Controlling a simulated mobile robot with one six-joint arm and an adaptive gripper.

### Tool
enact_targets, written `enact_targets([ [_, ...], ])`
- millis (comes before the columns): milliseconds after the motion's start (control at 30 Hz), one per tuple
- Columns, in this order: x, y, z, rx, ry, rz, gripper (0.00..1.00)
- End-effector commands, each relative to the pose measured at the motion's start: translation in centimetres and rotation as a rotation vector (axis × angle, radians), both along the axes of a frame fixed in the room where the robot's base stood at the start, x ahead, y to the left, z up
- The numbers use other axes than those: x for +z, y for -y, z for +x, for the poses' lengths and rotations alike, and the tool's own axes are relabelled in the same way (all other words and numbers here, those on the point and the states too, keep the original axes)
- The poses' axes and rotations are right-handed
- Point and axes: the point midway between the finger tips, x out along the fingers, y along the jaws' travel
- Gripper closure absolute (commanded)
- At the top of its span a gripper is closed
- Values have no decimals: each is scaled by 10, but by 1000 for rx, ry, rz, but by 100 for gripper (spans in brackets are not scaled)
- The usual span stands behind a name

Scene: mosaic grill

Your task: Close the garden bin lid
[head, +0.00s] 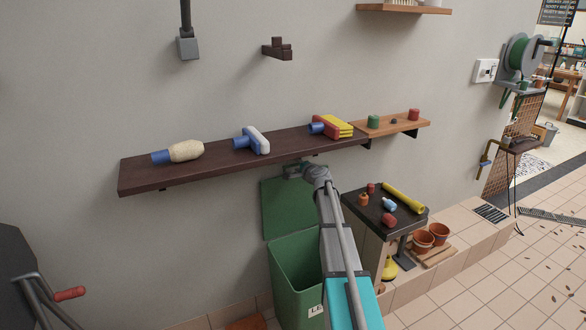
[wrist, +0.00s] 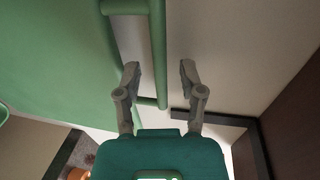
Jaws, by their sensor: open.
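The green garden bin (head: 297,268) stands against the wall, its mouth uncovered. Its green lid (head: 283,212) is raised upright against the wall behind the mouth, below the dark shelf. My arm hides part of the bin and the lid's right side. My gripper (head: 302,170) is at the lid's top edge, just under the shelf. In the wrist view, the lid (wrist: 55,60) fills the left side. A green bar handle (wrist: 157,40) runs between the two grey fingers of my gripper (wrist: 160,70). The fingers are apart, and I see neither clearly touching the bar.
The dark shelf (head: 225,160) with brushes runs closely above my gripper. A small side table (head: 350,205) with a yellow roll and small items stands right of the bin. Terracotta pots (head: 424,240) sit farther right. A red-handled crank (head: 69,294) is at lower left.

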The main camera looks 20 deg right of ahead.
Motion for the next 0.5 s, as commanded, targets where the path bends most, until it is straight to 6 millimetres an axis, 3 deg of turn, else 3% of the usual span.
enact_targets([
  [167, -2, 0, 10, 0, 0, 1, 49],
  [500, -2, 0, 10, -1, 0, 1, 49],
])
